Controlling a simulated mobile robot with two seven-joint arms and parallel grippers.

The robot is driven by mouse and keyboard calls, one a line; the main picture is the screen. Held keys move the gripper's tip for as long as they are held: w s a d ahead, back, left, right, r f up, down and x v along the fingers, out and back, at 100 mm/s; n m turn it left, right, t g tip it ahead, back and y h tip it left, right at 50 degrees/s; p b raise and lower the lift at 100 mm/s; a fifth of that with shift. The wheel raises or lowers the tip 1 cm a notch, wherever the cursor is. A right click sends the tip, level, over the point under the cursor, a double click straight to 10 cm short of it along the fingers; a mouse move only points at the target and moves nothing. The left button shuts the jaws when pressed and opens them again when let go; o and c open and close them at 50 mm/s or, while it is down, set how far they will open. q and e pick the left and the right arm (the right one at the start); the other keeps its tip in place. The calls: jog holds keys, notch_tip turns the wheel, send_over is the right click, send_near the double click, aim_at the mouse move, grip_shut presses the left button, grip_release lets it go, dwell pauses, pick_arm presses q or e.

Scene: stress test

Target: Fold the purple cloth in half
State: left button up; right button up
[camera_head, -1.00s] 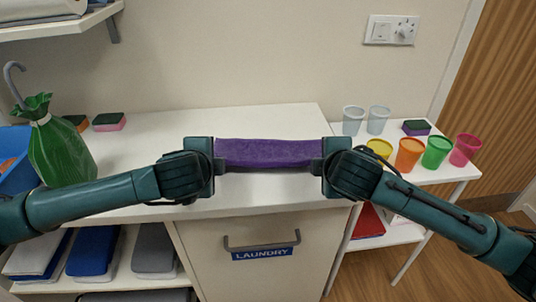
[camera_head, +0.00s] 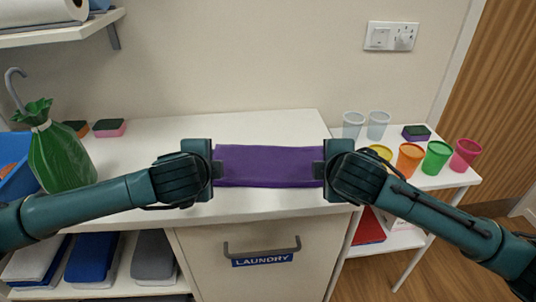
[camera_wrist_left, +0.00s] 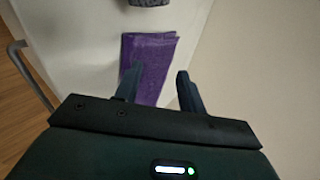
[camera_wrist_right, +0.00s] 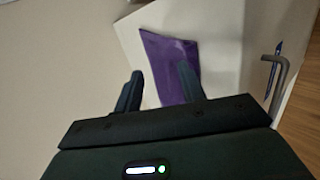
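The purple cloth (camera_head: 268,166) lies as a flat, narrow strip near the front of the white counter, its long side running left to right. Layered edges show at its end in the left wrist view (camera_wrist_left: 150,58); it also shows in the right wrist view (camera_wrist_right: 164,62). My left gripper (camera_head: 217,168) is at the cloth's left end and my right gripper (camera_head: 318,170) at its right end. Both wrist views show the fingers spread apart, left (camera_wrist_left: 159,74) and right (camera_wrist_right: 160,72), with nothing clamped between them. Parts of the cloth's ends are hidden behind the fingers.
The white counter (camera_head: 262,122) is clear behind the cloth. A green bag (camera_head: 62,155) and two sponges (camera_head: 110,128) stand at left. Several cups (camera_head: 436,157) stand on the side table at right. A laundry drawer handle (camera_head: 262,250) juts out below the counter.

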pick_arm(q)
jog(key=s+r, duration=0.5)
jog(key=r, duration=0.2)
jog(key=shift+s+r, duration=0.25)
pick_arm(e)
jog(key=s+r, duration=0.5)
jog(key=r, duration=0.2)
jog(key=shift+s+r, duration=0.2)
jog(key=shift+r, duration=0.1)
